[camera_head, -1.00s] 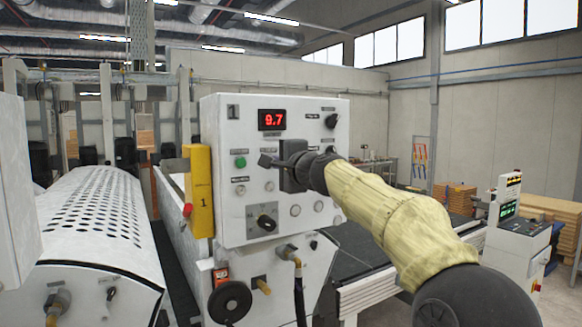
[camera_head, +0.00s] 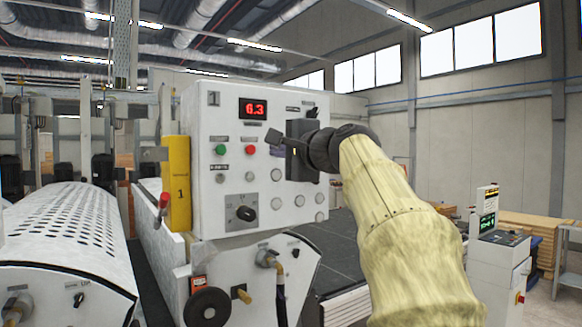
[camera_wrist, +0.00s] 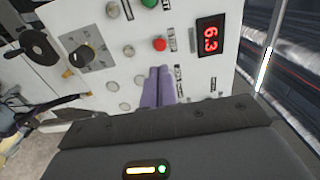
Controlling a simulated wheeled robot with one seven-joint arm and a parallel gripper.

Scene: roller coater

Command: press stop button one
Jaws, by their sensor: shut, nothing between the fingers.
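The white control panel (camera_head: 212,110), marked 1, carries a red round button (camera_head: 250,149) right of a green button (camera_head: 221,150). In the wrist view the red button (camera_wrist: 159,44) lies just beyond the fingertips, with the green button (camera_wrist: 149,3) at the top edge. In the wrist view the two purple fingers of my gripper (camera_wrist: 158,69) are together and empty. I cannot tell the gap between fingertips and panel.
A red display (camera_head: 253,108) reads 6.3 above the buttons. A black rotary knob (camera_head: 246,213) is below. A perforated roller cover (camera_head: 75,215) stands further left.

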